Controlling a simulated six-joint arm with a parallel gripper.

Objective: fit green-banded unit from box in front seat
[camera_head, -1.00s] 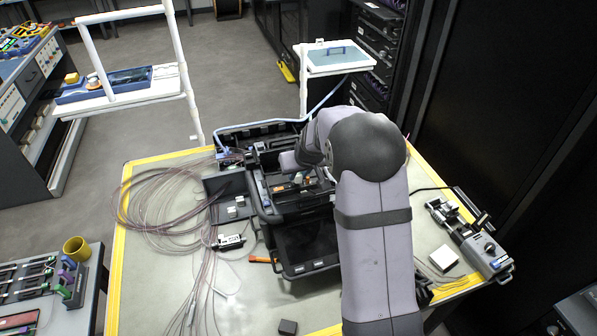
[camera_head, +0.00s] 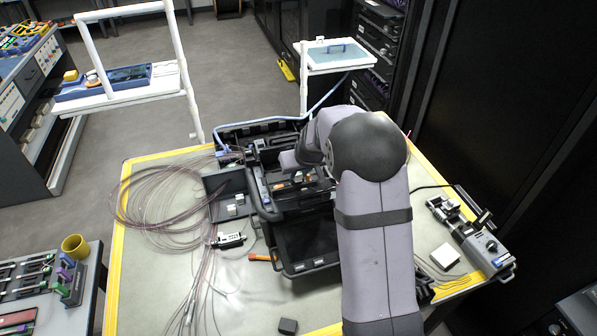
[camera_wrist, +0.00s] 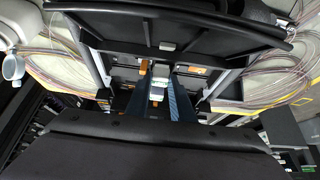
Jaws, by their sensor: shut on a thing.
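My gripper (camera_wrist: 158,98) points into the open black splicer case in the wrist view. Its dark fingers are shut on a small pale unit with a green band (camera_wrist: 158,86). The unit sits over the dark inside of the case, near orange parts; I cannot tell whether it touches a seat. In the head view my arm covers most of the gripper and unit. The black case (camera_head: 305,262) stands mid-table. The front seat cannot be made out clearly. A shallow dark box (camera_head: 218,187) with small pale units (camera_head: 232,210) lies to the case's left.
Coiled thin fibres (camera_head: 150,205) cover the table's left side. A grey device (camera_head: 485,250) and a white block (camera_head: 445,256) are at the right. The front left table has some free room.

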